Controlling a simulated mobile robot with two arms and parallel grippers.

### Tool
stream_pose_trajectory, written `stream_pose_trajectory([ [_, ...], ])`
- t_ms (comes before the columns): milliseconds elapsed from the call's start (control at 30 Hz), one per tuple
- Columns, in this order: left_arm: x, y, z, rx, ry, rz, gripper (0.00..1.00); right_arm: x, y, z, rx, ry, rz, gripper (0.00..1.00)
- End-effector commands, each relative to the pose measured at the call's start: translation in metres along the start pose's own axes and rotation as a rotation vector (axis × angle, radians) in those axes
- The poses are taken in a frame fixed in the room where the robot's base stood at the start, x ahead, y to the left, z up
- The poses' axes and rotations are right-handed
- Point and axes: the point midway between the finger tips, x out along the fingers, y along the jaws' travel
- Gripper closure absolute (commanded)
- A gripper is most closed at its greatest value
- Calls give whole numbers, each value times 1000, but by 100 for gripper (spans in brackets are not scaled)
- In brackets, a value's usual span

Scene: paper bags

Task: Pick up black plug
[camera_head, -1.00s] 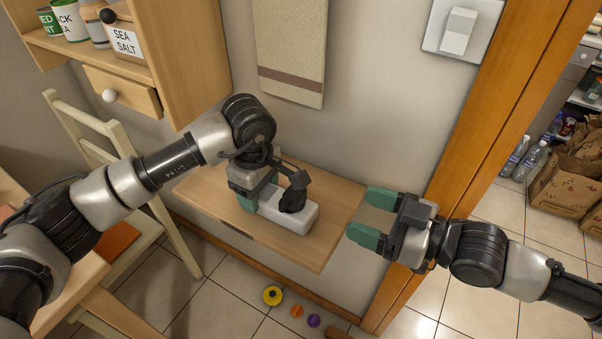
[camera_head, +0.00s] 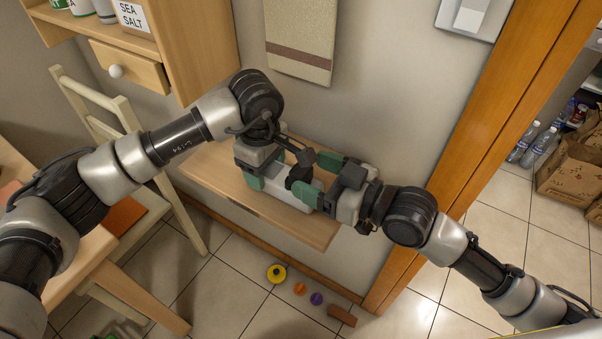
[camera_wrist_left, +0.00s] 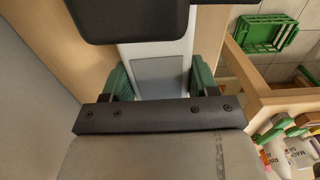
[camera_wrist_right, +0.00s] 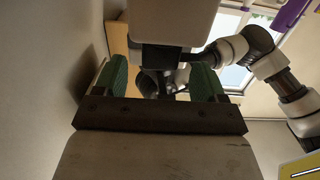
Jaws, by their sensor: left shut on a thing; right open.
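The black plug (camera_head: 299,175) sits on the white socket block (camera_head: 300,203) above the wooden wall shelf (camera_head: 205,166). My left gripper (camera_head: 264,178) is shut on the left part of the white block. In the left wrist view the block (camera_wrist_left: 156,65) lies between its green fingers, with a dark shape, likely the plug (camera_wrist_left: 130,18), beyond. My right gripper (camera_head: 325,180) is open at the block's right end, beside the plug. In the right wrist view its green fingers stand apart below a pale body. I cannot tell whether they touch the block or plug.
A wooden cabinet with a drawer (camera_head: 125,70) hangs at upper left, above a cream chair (camera_head: 100,118). A wooden door frame (camera_head: 480,135) stands right of the shelf. Small coloured items, including a yellow one (camera_head: 276,273), lie on the tiled floor below.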

Motion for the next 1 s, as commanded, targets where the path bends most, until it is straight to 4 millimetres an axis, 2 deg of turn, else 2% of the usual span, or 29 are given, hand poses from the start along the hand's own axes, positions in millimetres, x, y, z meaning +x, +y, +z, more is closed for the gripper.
stream_pose_trajectory([
  [133, -1, 0, 0, 0, 0, 1, 69, 14, 0, 0, 0, -1, 0, 29],
  [367, -1, 0, 0, 0, 0, 1, 69, 14, 0, 0, -1, -2, 0, 29],
  [767, -1, 0, 0, 0, 0, 1, 69, 14, 0, 0, -1, -1, 0, 87],
  [1000, -1, 0, 0, 0, 0, 1, 69, 14, 0, -2, -2, 0, 0, 88],
])
